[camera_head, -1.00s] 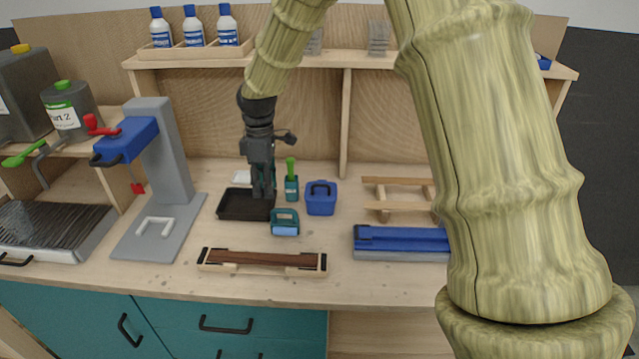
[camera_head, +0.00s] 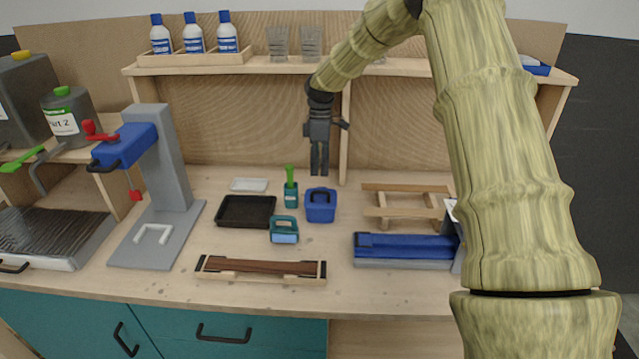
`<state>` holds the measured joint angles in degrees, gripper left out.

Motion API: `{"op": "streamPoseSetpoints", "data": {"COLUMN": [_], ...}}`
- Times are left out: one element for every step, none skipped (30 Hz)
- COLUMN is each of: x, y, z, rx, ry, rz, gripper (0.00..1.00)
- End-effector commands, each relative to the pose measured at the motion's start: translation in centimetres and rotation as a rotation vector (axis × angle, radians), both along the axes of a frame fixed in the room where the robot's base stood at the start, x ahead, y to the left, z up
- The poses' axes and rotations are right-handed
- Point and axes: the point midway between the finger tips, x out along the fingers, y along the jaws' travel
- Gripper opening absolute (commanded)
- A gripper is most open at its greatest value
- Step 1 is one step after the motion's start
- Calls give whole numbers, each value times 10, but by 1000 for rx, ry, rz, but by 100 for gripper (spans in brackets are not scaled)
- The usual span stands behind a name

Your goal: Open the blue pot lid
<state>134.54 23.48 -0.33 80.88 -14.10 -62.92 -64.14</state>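The blue pot (camera_head: 320,212) is a small box-like container on the workbench, near the middle. Its blue lid (camera_head: 320,194) has a dark handle on top and sits on the pot. My gripper (camera_head: 319,174) points down just above the lid, with its fingertips a little above the handle. The fingers look close together with a thin gap, too small to tell their opening. Nothing shows between them.
A green-handled brush in a teal holder (camera_head: 291,195) stands just left of the pot. A teal-handled block (camera_head: 284,230), a black tray (camera_head: 246,211) and a wooden rack (camera_head: 405,203) are nearby. A shelf (camera_head: 250,68) runs behind.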

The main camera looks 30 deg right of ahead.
Motion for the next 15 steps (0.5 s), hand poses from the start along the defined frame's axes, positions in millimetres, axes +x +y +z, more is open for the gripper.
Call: {"op": "streamPoseSetpoints", "data": {"x": [-2, -3, -4, -5, -6, -7, -7, -8, -8, -9, -9, -9, -10, -10, -10], "y": [1, 2, 2, 3, 4, 4, 5, 5, 5, 6, 6, 6, 7, 7, 7], "z": [-7, -12, -18, -23, -28, -33, -37, -41, -45, -49, -51, -55, -57, -58, -60], "rx": [0, 0, 0, 0, 0, 0, 0, 0, 0, 0, 0, 0, 0, 0, 0], "ry": [2, 2, 2, 2, 4, 2, 1, 1, 1, 1, 0, 0, 0, 0, 0], "rz": [0, 0, 0, 0, 0, 0, 0, 0, 0, 0, 0, 0, 0, 0, 0], "gripper": [32, 32, 32, 32, 32, 32, 32, 32, 32, 32, 32, 32, 32, 32, 32]}}
